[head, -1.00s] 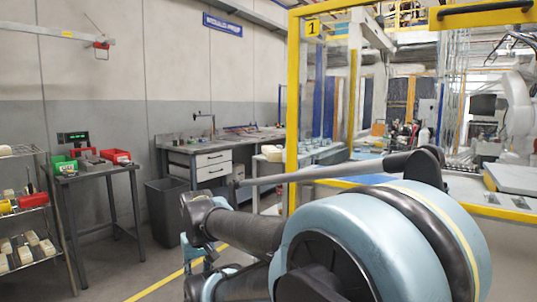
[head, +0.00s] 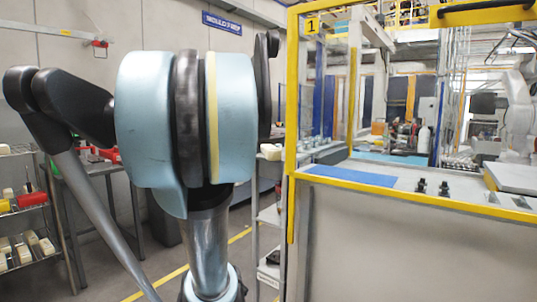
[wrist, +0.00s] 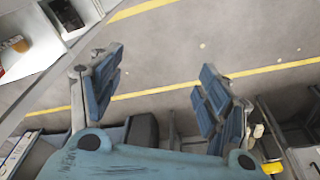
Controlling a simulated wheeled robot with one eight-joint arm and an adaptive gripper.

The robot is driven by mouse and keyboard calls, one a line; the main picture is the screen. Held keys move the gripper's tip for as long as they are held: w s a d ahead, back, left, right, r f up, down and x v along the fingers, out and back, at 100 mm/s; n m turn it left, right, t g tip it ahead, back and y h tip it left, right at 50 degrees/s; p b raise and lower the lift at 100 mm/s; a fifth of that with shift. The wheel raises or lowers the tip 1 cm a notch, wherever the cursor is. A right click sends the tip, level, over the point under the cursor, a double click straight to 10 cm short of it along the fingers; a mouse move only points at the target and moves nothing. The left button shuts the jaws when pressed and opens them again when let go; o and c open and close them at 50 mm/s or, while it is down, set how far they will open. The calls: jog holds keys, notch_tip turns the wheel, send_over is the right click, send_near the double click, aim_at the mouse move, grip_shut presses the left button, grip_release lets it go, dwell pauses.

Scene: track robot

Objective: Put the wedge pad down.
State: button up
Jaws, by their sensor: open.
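My gripper (wrist: 160,88) shows in the wrist view with its two blue-padded fingers wide apart. Nothing is between them; bare grey floor with yellow lines shows below. The wedge pad is not in the gripper, and I cannot pick it out for sure in either view. In the head view my arm crosses the left half and hides much of what stands behind it; the gripper itself cannot be made out there.
A wire rack (head: 50,225) with pale blocks (head: 25,252) stands at far left. A narrow shelf cart (head: 268,218) stands beside the yellow-framed cell, whose counter (head: 430,188) bears a blue mat (head: 350,175). Floor shows between rack and cart.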

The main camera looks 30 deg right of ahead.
jog(key=w+d+r+m, duration=0.1)
jog(key=w+d+r, duration=0.3)
jog(key=d+r, duration=0.4)
jog(key=w+d+r+m, duration=0.1)
jog(key=w+d+r, duration=0.3)
jog(key=d+r, duration=0.35)
jog(key=d+r+m, duration=0.1)
jog(key=d+r, duration=0.9)
jog(key=d, duration=0.5)
jog(key=w+f, duration=0.1)
jog(key=f, duration=1)
jog(key=w+d+f, duration=0.1)
jog(key=f, duration=0.4)
jog(key=shift+w+f, duration=0.3)
jog(key=shift+f, duration=0.05)
jog(key=shift+c, duration=0.6)
jog(key=c, duration=1.2)
jog(key=shift+o, duration=0.2)
